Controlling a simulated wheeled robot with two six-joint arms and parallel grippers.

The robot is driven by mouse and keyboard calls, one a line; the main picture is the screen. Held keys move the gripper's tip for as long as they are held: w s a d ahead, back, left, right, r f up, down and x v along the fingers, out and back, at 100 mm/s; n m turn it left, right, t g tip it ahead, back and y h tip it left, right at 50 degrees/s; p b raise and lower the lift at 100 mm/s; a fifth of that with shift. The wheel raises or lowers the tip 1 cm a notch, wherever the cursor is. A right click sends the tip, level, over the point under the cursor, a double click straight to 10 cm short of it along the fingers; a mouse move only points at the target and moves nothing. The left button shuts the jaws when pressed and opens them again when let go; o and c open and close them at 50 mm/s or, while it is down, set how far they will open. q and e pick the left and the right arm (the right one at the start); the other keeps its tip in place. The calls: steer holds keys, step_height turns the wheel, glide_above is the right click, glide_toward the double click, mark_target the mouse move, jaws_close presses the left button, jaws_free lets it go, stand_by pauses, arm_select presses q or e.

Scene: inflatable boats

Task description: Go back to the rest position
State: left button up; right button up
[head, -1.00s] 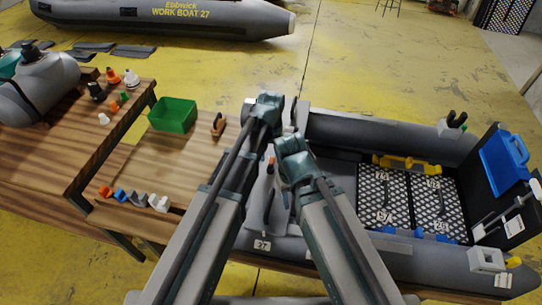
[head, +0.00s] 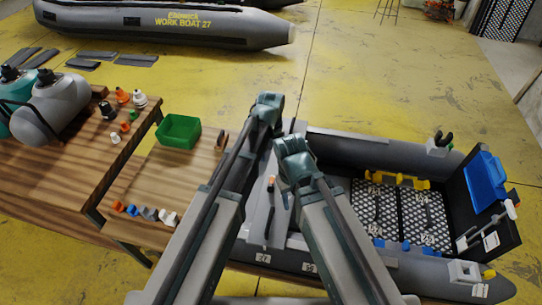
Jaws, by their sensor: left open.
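My two arms rise side by side from the bottom centre. The teal end of my left arm, with the left gripper (head: 268,106), is the higher one, in front of the gap between the wooden bench and the grey boat. Its jaws are small and mostly hidden, and I see nothing held. My right arm ends in a teal joint (head: 293,155) just right of and below it, over the boat's near end. The right gripper's fingers are hidden behind that arm.
A wooden bench (head: 190,185) at left carries a green bin (head: 179,131) and several small fittings.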

arm_select(q)
steer(key=s+a+m, duration=0.1)
steer(key=s+a, duration=0.1)
steer(key=s, duration=0.6)
steer(key=s+a+y, duration=0.1)
steer(key=s+a, duration=0.2)
steer(key=s, duration=0.5)
steer(key=shift+s+m, duration=0.2)
steer(key=shift+m, duration=0.2)
